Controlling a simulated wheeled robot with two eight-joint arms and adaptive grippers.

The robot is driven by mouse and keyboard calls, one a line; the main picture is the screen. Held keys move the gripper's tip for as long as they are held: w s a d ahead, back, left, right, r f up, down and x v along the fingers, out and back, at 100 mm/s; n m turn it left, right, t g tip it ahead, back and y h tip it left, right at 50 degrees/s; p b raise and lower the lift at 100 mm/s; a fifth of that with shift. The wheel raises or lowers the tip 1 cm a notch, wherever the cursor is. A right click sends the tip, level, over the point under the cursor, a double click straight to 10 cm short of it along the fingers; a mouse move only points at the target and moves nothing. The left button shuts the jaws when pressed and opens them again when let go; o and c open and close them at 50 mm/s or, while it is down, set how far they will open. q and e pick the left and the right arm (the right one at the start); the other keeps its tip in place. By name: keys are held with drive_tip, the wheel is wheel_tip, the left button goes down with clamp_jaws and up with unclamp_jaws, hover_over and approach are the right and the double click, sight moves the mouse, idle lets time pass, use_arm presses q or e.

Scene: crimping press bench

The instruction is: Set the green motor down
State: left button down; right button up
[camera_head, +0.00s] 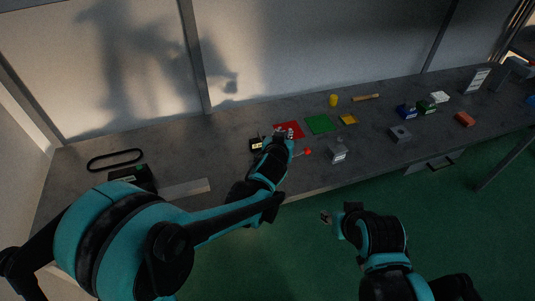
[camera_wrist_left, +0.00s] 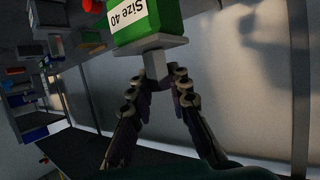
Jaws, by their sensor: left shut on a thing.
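The green motor (camera_wrist_left: 150,22), with a white "Size 40" label, shows in the left wrist view. Its grey end piece (camera_wrist_left: 156,62) sits between the fingers of my left gripper (camera_wrist_left: 160,88), which is shut on it. In the head view my left gripper (camera_head: 283,138) is over the bench beside the red mat (camera_head: 291,130). The motor is hard to make out there, and I cannot tell whether it touches the bench. My right gripper (camera_head: 337,216) is off the bench's front edge, over the green floor; its opening is unclear.
A green mat (camera_head: 320,124), a yellow mat (camera_head: 348,119) and a yellow cylinder (camera_head: 333,100) lie right of my left gripper. A grey block (camera_head: 400,134) and small coloured boxes stand farther right. A black belt loop (camera_head: 115,159) lies at left.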

use_arm(q)
drive_tip(key=shift+a+f+b, duration=0.45)
drive_tip(key=shift+a+f, duration=0.4)
drive_tip(key=shift+f, duration=0.35)
drive_tip(key=shift+a+f+b, duration=0.5)
drive_tip(key=shift+a+f, duration=0.4)
drive_tip(key=shift+f, duration=0.3)
drive_tip(key=shift+a+f+b, duration=0.45)
drive_tip(key=shift+a+f, duration=0.4)
drive_tip(key=shift+f, duration=0.35)
drive_tip(key=shift+s, duration=0.1)
drive_tip(key=shift+f, duration=0.1)
drive_tip(key=c, duration=1.4)
unclamp_jaws()
drive_tip(key=shift+c, duration=0.2)
